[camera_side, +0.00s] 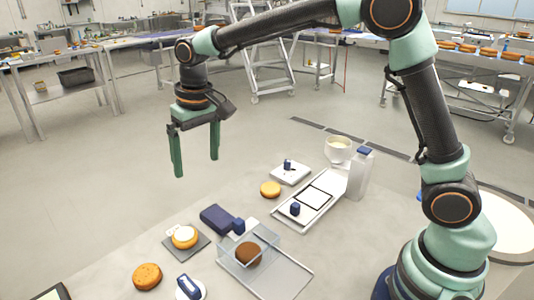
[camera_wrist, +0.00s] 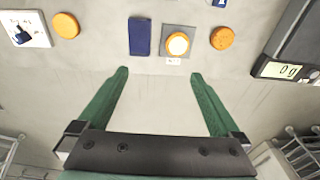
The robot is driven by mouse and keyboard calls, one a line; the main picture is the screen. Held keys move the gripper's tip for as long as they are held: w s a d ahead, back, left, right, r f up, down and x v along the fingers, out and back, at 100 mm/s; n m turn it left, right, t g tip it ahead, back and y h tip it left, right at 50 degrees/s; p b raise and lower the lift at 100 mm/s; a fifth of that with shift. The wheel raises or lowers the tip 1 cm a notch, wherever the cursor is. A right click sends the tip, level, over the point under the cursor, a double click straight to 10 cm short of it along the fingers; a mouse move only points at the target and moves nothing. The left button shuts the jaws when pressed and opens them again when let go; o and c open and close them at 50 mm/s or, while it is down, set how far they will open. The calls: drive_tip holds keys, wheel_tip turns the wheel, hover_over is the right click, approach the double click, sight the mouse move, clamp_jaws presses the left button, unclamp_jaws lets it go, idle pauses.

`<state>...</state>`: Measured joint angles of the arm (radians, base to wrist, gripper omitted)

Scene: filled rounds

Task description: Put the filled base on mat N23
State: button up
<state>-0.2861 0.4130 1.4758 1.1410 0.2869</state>
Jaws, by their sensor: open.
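A round orange base with white filling (camera_side: 184,234) sits on a dark grey square mat (camera_side: 203,245) at the front left. The same filled base shows in the wrist view (camera_wrist: 178,43), on the grey mat (camera_wrist: 168,30). A small white label (camera_wrist: 172,61) lies at that mat's edge; its text is too small to read, so I cannot tell which mat is N23. My gripper (camera_side: 197,167) is open and empty, high above the table and the mat. In the wrist view its fingers (camera_wrist: 160,73) are spread wide with nothing between them.
Plain orange rounds (camera_side: 147,276) (camera_side: 270,188) lie on either side. A white plate (camera_side: 290,174) holds a blue piece. A scale display (camera_wrist: 285,70) reads 0 g.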

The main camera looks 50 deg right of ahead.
drive_tip(key=s+d+r+t, duration=0.2)
drive_tip(key=s+d+r, duration=0.4)
drive_tip(key=s+d, duration=0.2)
drive_tip(key=s+d+f+t, duration=0.1)
drive_tip(key=s+d, duration=0.4)
drive_tip(key=s, duration=0.5)
drive_tip(key=shift+d+f+t, duration=0.35)
drive_tip(key=shift+t, duration=0.35)
